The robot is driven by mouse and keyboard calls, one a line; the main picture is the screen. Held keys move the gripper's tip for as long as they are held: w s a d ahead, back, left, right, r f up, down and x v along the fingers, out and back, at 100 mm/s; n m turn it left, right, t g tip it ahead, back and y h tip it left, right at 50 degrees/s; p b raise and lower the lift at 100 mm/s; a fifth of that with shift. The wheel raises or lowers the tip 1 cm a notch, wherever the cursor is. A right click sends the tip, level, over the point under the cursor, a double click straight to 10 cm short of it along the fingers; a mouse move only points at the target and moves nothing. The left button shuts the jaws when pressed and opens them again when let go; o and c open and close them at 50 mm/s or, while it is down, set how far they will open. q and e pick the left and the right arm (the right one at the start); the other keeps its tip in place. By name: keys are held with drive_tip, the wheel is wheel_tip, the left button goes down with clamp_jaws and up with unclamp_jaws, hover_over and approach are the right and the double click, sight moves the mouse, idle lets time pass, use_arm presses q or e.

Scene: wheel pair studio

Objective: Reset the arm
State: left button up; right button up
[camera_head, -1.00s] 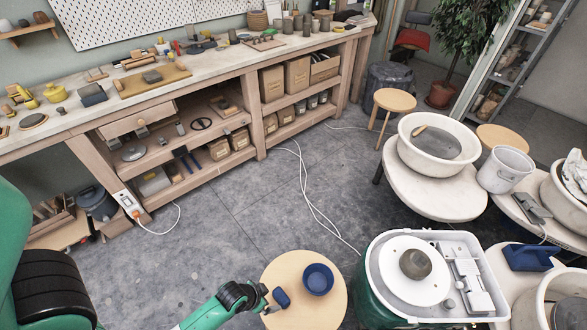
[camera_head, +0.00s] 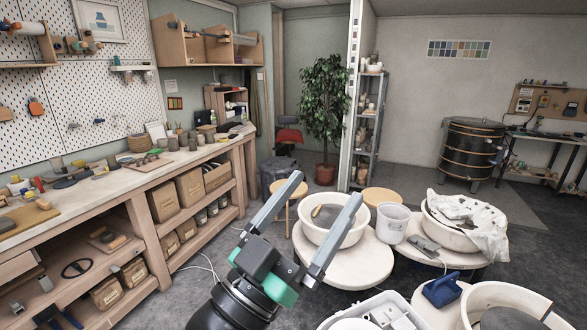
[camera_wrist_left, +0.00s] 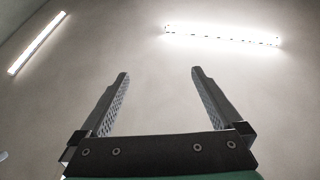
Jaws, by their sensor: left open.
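My left gripper (camera_head: 306,222) is raised in the lower middle of the head view, with its two long grey fingers spread apart and pointing up. Nothing is between the fingers. In the left wrist view the same gripper (camera_wrist_left: 158,88) is open and empty against a pale ceiling. My right gripper is in neither view.
A long wooden workbench (camera_head: 130,178) with tools and boxes runs along the left. A plant (camera_head: 322,100) stands at the back.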

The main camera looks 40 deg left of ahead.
use_arm(q)
drive_tip(key=s+d+r+t+h+p, duration=0.1)
drive_tip(key=s+r+p, duration=0.2)
drive_tip(key=r, duration=0.5)
drive_tip(key=s+d+r+t+h+p, duration=0.1)
drive_tip(key=s+d+r+t+p, duration=0.1)
drive_tip(key=r, duration=0.6)
drive_tip(key=shift+s+r+m+p, duration=0.3)
drive_tip(key=shift+s+p, duration=0.35)
drive_tip(key=shift+s, duration=0.7)
